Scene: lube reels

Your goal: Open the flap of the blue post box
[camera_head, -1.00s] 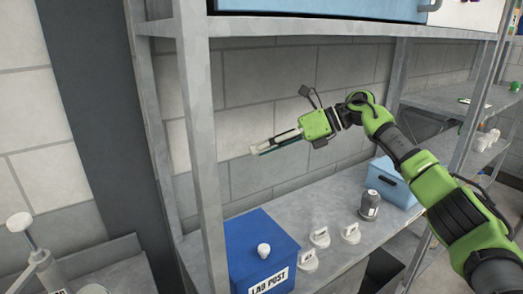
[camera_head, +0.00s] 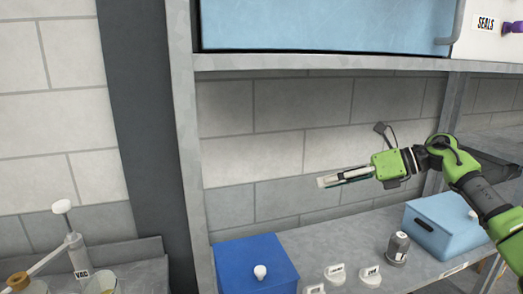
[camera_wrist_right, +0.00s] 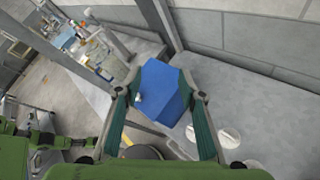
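The blue post box (camera_head: 254,266) stands on the grey shelf at the lower middle of the head view, with a white knob (camera_head: 260,272) on it. Its lower part is cut off by the frame edge. In the right wrist view the blue box (camera_wrist_right: 163,92) lies between and beyond the two fingers, with the white knob (camera_wrist_right: 138,98) at its left. My right gripper (camera_head: 322,182) is above and to the right of the box, apart from it, pointing left. The wrist view shows its fingers (camera_wrist_right: 160,110) spread apart with nothing held. My left gripper is not in view.
A light blue box (camera_head: 440,228) and a grey capped bottle (camera_head: 398,248) stand on the shelf to the right. White labelled pieces (camera_head: 334,273) sit beside the post box. A shelf post (camera_head: 188,150) rises at the left. A bench with a VAC pump (camera_head: 77,255) is further left.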

